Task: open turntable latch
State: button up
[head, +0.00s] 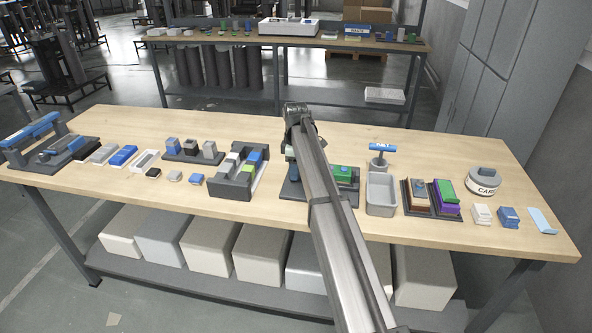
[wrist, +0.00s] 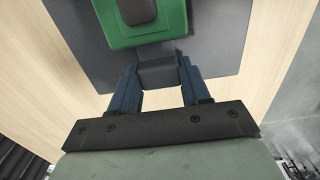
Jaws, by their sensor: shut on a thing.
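My gripper (wrist: 158,88) shows in the wrist view with its two blue fingers on either side of a dark grey block (wrist: 160,73). It is shut on this block, which looks like the latch. The block adjoins the edge of a green part (wrist: 118,32) with a dark rounded knob (wrist: 138,10) on top. Both are over a dark grey base plate (wrist: 214,50) on the wooden table. In the head view the green part (head: 343,173) and the base plate (head: 292,193) show beside my arm, which hides the grasp and most of the unit.
Left of the plate stands a grey rack (head: 232,190) with coloured blocks. On the right are a grey bin (head: 381,194), a blue-topped T-handle (head: 383,148), a tray with brown and purple blocks (head: 431,210) and a round labelled container (head: 484,180). The table's front edge is close.

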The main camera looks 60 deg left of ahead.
jog(key=shift+s+a, duration=0.7)
dwell(0.3)
jog(key=o, duration=0.7)
jog(key=shift+o, duration=0.2)
jog(key=shift+r, duration=0.1)
notch_tip(320, 180, up, 7)
dwell(0.4)
